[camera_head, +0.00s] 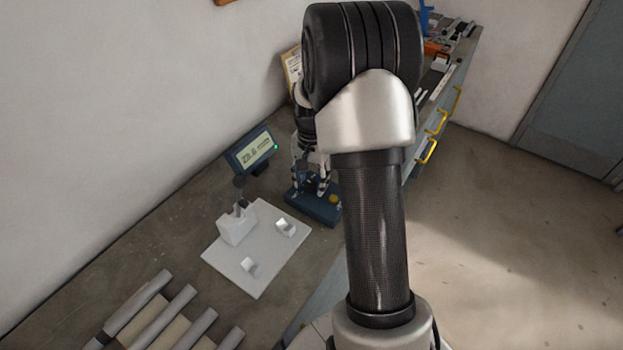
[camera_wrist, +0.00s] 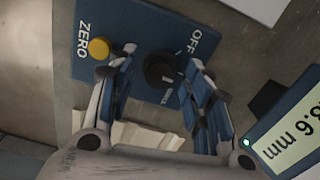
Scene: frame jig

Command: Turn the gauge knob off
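The gauge box (camera_wrist: 130,30) is blue, with a yellow ZERO button (camera_wrist: 98,48) and a black round knob (camera_wrist: 159,70). OFF is printed beside the knob, and another label on its other side is partly hidden. In the wrist view my gripper (camera_wrist: 162,58) is open, with one finger on each side of the knob; contact is not clear. The display (camera_wrist: 300,135) is lit, showing digits and mm, with a green light. In the head view the gauge box (camera_head: 316,208) sits on the bench under my gripper (camera_head: 311,184), and my arm hides part of it.
The display (camera_head: 252,148) stands close behind the gauge box, to the left of my gripper. A pale plate (camera_head: 262,265) with small blocks lies in front. Several grey bars (camera_head: 150,305) lie at lower left. Tools crowd the bench's far end. The wall is close behind.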

